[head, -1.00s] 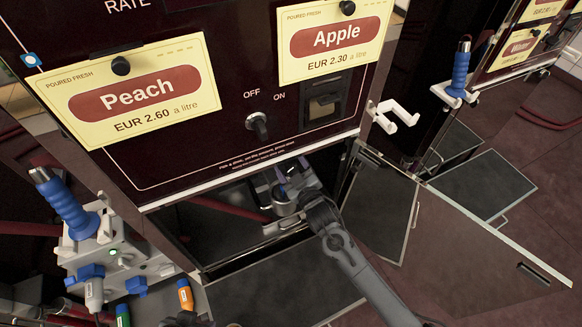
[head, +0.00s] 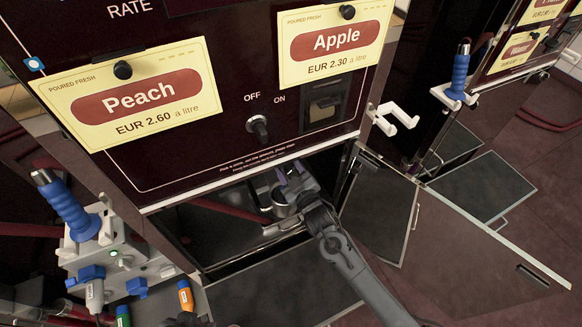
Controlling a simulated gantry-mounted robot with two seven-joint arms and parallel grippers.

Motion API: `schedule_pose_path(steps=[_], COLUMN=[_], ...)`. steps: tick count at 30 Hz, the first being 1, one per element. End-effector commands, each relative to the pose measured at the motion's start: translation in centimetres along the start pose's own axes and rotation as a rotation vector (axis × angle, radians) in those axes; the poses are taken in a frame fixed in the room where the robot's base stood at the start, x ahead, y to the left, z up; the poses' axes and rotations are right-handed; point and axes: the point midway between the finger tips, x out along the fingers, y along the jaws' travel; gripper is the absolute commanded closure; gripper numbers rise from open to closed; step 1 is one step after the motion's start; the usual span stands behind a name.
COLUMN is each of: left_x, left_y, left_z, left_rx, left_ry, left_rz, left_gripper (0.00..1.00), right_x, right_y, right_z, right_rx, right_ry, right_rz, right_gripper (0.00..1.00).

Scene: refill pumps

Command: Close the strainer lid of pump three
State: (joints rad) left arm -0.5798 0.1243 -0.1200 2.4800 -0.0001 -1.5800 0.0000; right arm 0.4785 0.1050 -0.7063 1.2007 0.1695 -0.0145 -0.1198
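A metal strainer pot (head: 283,205) shows inside the open compartment under the dark pump panel. It looks like a short grey cylinder with a dark top. A greyish-purple part (head: 292,182), possibly the strainer lid, stands raised just behind and above it; my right gripper overlaps it. My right arm reaches in from the lower right, and the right gripper (head: 304,188) is at the strainer, just right of it. Its fingertips are small and partly hidden by the wrist, so I cannot tell whether they are open or touching the lid. My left gripper is not clearly in view.
The panel edge (head: 250,178) hangs low above the opening. Open dark door panels (head: 375,215) stand to the right. A nozzle with a blue handle (head: 62,205) sits on a holder at left, above coloured connectors (head: 186,295). A white hook (head: 393,118) juts out at right.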

Motion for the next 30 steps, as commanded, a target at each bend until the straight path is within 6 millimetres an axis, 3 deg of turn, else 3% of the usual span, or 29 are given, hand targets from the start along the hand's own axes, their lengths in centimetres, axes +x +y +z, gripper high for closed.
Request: schedule_pose_path(steps=[18,30], left_x=[-1.4,-1.4], left_y=[0.0,0.2], left_z=[-0.5,-0.5], left_rx=[-0.004,-0.01], left_ry=[0.001,0.002], left_rz=[0.003,0.008], left_gripper=[0.44,0.44], right_x=[0.0,0.0], right_y=[-5.0,-6.4], right_z=[0.1,0.6], right_rx=[-0.421,-0.557], right_ry=[-0.003,-0.002], right_rz=[-0.002,0.0], right_gripper=[1.0,1.0])
